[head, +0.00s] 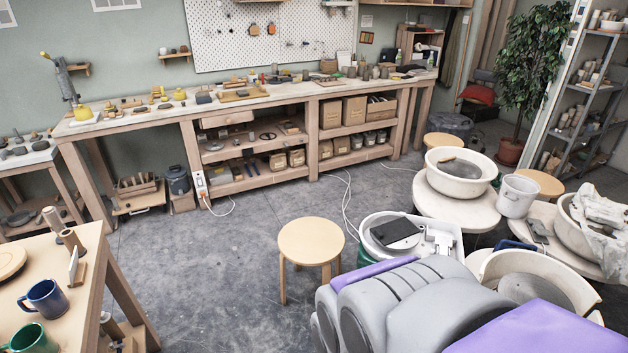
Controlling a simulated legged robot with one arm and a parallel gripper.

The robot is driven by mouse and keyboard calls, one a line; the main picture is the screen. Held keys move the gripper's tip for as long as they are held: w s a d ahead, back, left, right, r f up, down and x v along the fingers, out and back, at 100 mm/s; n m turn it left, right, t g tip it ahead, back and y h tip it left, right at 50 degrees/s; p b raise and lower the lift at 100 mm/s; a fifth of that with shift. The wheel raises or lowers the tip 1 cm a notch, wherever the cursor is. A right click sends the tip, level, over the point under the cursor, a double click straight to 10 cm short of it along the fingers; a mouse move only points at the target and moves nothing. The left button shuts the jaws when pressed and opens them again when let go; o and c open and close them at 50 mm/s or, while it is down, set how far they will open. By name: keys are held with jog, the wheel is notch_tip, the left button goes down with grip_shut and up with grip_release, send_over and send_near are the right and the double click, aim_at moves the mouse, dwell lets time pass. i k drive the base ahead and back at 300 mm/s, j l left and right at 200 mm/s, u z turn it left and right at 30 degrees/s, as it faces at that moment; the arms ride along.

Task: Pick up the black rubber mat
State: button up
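A flat black rectangular piece (397,233), which looks like the black rubber mat, lies slightly tilted in the picture on a white pottery wheel unit (446,239) right of centre. Its top face is in plain view and nothing lies on it. I cannot tell its material for certain. Grey and purple parts of my own body fill the bottom right, just in front of the wheel unit. No gripper fingers can be made out among them.
A round wooden stool (311,241) stands left of the wheel unit. More wheels with a white basin (460,172) and a bucket (517,194) crowd the right. A table with mugs (44,299) is at lower left. A long workbench (150,123) lines the back. Grey floor (215,270) is clear between.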

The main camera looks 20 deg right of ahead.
aim_at(391, 233)
jog(key=i+u, duration=0.25)
jog(key=i, duration=0.35)
jog(key=i+u, duration=0.25)
jog(key=i, duration=0.35)
jog(key=i+l+u, duration=0.25)
jog(key=i, duration=0.35)
jog(key=i+z, duration=0.35)
jog(key=i+j+z, duration=0.1)
jog(key=z, duration=0.25)
jog(key=i+j+z, duration=0.35)
jog(key=k+l+z, duration=0.1)
jog(key=z, duration=2.9)
